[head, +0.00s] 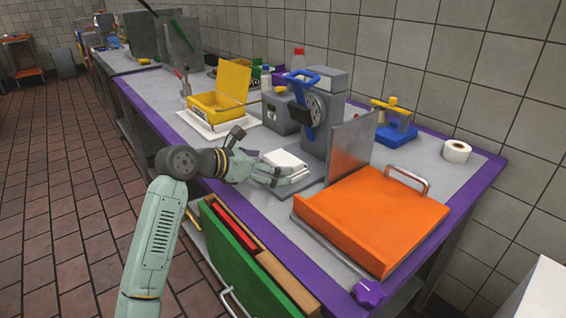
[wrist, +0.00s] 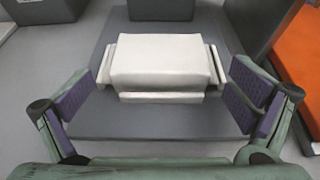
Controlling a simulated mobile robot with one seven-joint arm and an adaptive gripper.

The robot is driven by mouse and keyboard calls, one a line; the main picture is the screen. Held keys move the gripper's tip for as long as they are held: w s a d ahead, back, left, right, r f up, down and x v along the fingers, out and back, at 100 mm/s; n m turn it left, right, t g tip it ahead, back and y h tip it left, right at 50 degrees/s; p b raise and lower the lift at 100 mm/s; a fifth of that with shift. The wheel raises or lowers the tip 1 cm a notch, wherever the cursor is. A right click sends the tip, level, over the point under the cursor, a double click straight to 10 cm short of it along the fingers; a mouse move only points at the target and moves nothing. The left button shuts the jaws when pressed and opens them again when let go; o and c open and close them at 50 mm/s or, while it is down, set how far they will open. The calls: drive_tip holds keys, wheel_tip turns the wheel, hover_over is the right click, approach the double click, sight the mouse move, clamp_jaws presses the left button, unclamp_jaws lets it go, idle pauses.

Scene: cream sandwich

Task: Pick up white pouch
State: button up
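The white pouch (wrist: 165,62) lies flat on a dark grey plate (wrist: 165,122) in the wrist view. In the head view the white pouch (head: 284,159) is partly hidden behind my gripper (head: 290,176). My gripper shows in the wrist view (wrist: 160,98) with its two purple finger pads spread wide apart. The pouch is between and slightly beyond the fingers, with a gap on each side. My gripper is open and holds nothing.
A grey upright panel (head: 350,148) and an orange box (head: 372,218) stand to the right. A grey machine with a blue handle (head: 308,105) stands behind the pouch. A yellow open box (head: 216,106) is at the left. An open green-fronted drawer (head: 240,262) juts out in front.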

drive_tip(key=c, duration=1.1)
